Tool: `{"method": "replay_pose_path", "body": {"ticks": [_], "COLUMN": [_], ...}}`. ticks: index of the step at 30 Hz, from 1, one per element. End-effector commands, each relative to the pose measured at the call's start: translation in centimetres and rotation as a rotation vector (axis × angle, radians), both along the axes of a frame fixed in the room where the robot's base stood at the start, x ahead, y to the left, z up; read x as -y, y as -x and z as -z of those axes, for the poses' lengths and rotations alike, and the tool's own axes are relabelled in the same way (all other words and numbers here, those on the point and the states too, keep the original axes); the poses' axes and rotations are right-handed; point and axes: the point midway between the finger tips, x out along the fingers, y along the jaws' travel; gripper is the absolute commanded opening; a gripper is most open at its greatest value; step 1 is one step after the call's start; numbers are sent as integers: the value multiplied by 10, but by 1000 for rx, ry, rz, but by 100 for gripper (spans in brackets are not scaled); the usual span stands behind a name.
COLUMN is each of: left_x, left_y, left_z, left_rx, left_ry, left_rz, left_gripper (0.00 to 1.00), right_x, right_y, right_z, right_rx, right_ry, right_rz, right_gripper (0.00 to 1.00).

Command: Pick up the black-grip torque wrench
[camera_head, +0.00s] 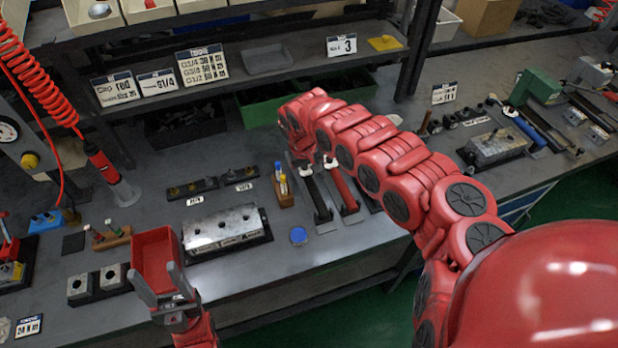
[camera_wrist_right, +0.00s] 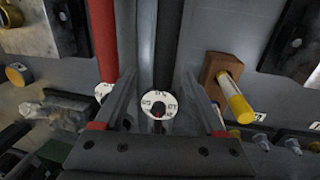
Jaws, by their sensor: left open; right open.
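The black-grip torque wrench (camera_head: 318,198) lies on the bench, between a wooden holder and a red-grip wrench (camera_head: 343,188). In the right wrist view the black-grip wrench (camera_wrist_right: 167,42) runs between the fingers of my right gripper (camera_wrist_right: 160,88), with a white round dial (camera_wrist_right: 158,105) at its near end. The fingers are open, one on each side; I cannot tell whether they touch it. The red-grip wrench (camera_wrist_right: 103,38) is just left of them. In the head view my right arm hides most of that gripper. My left gripper (camera_head: 160,286) is open and empty at the bench's front left.
The wooden holder (camera_wrist_right: 216,68) with a yellow-handled tool stands close to the right finger. A red bin (camera_head: 155,258) is behind my left gripper. A metal block (camera_head: 224,230) and a blue cap (camera_head: 298,236) sit near. A shelf (camera_head: 290,50) overhangs the back.

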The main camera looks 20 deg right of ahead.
Motion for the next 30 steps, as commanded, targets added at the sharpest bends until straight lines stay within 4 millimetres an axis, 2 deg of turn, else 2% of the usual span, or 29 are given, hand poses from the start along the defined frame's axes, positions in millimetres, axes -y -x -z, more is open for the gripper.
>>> {"method": "replay_pose_path", "body": {"ticks": [6, 12, 21, 30], "left_x": [0, 0, 0, 0], "left_y": [0, 0, 0, 0], "left_z": [-12, -14, -14, -14], "left_rx": [0, 0, 0, 0], "left_ry": [0, 0, 0, 0], "left_rz": [0, 0, 0, 0], "left_gripper": [58, 58, 58, 58], "right_x": [-4, 0, 2, 2], "right_y": [1, -1, -2, -2], "right_z": [24, 46, 49, 49], "right_rx": [-4, 0, 1, 0], "right_ry": [-6, -4, -1, -1], "right_rz": [-1, 0, 0, 0], "right_gripper": [72, 72, 72, 18]}}
